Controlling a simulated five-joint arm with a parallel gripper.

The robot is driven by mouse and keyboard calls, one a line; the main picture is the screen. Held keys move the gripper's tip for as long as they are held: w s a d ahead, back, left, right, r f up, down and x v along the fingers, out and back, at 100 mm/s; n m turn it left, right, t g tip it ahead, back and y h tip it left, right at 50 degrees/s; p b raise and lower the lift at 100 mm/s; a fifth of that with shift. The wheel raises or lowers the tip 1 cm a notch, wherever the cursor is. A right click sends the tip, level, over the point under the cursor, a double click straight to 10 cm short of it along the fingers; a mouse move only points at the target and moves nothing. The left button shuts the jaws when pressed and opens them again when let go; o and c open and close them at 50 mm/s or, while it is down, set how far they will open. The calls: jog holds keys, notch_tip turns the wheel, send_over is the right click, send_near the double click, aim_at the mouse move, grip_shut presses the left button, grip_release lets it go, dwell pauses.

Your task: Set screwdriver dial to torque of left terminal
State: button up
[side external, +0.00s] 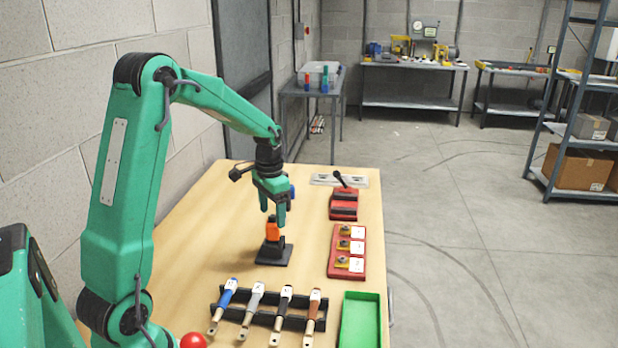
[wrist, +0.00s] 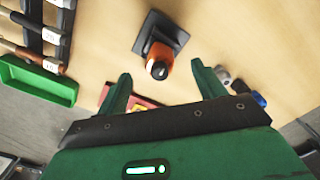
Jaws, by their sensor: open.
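The orange and black screwdriver (side external: 272,232) stands upright in a black holder (side external: 274,254) on the table. In the wrist view its round, dark end (wrist: 158,70) faces the camera, with a small light mark on it; no dial number is legible. My gripper (side external: 273,216) is open just above the screwdriver, fingers pointing down. In the wrist view my gripper (wrist: 160,68) has one finger on each side of it, apart from it. A red terminal block (side external: 335,268) carries yellow terminals with white cards, right of the holder. The card markings are too small to read.
A black rack (side external: 265,311) holds several handled tools in front. A green tray (side external: 360,320) sits front right. A red fixture with a black lever (side external: 343,204) and a blue item (side external: 291,191) stand farther back. Bare table lies left of the holder.

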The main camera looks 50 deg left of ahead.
aim_at(272, 215)
jog(key=shift+r, duration=0.1)
jog(key=shift+r, duration=3.4)
jog(key=shift+d+r, duration=0.1)
jog(key=shift+s+d+r, duration=0.1)
jog(key=shift+d+r, duration=0.05)
jog(key=shift+d, duration=0.05)
jog(key=s+d+r+t, duration=0.2)
jog(key=s+d, duration=0.6)
jog(key=d, duration=0.1)
jog(key=s+d+r+t, duration=0.3)
jog(key=s+d, duration=0.5)
jog(key=d, duration=0.1)
jog(key=shift+s+d+r+t, duration=0.25)
jog(key=shift+s+d+t, duration=0.05)
jog(key=shift+d, duration=0.1)
